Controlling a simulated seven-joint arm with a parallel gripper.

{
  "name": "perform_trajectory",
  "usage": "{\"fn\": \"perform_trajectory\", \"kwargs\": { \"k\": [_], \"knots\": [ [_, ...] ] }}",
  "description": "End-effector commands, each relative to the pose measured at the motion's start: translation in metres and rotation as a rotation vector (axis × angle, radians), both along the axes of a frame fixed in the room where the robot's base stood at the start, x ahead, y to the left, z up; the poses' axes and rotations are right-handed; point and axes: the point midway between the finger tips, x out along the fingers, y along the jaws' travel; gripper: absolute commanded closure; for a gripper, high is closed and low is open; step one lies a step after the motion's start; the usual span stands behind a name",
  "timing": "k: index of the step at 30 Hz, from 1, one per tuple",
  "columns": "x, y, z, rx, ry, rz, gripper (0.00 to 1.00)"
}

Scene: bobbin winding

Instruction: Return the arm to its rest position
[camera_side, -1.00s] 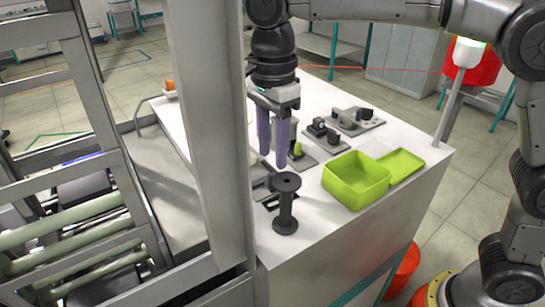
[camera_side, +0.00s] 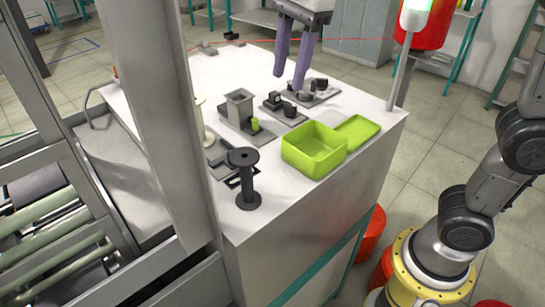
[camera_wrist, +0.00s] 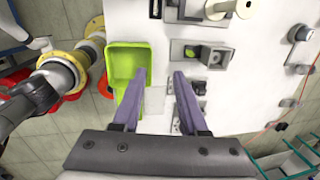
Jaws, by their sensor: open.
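My gripper (camera_side: 288,82) is up over the back right of the white table, its two purple fingers apart with nothing between them. In the wrist view its fingers (camera_wrist: 158,76) point down toward the table. A dark bobbin (camera_side: 245,182) stands upright near the table's front edge, well away from my gripper. A green open box (camera_side: 312,152) and a shallow green tray (camera_side: 357,129) sit to its right. The box looks empty.
Grey fixtures (camera_side: 240,110) stand mid-table, one with a small green piece (camera_side: 255,125). A white spool (camera_side: 203,122) is partly hidden by the grey post (camera_side: 155,110). A light pole (camera_side: 404,65) rises at the right edge. The table's back left is mostly clear.

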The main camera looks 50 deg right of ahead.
Motion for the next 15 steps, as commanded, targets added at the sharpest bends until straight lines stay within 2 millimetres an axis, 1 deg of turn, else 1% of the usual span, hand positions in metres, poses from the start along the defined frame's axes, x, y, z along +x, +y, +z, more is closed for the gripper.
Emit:
{"fn": "perform_trajectory", "kwargs": {
  "k": [1,4,6,9,12,15],
  "knots": [
    [-0.019,-0.019,0.003,-0.002,-0.031,0.023,0.57],
    [-0.05,-0.046,-0.001,-0.024,-0.095,0.131,0.57],
    [-0.073,-0.062,-0.01,-0.053,-0.141,0.23,0.57],
    [-0.102,-0.079,-0.028,-0.111,-0.199,0.4,0.57],
    [-0.126,-0.09,-0.049,-0.182,-0.245,0.581,0.57],
    [-0.144,-0.098,-0.072,-0.258,-0.275,0.769,0.57]
  ]
}}
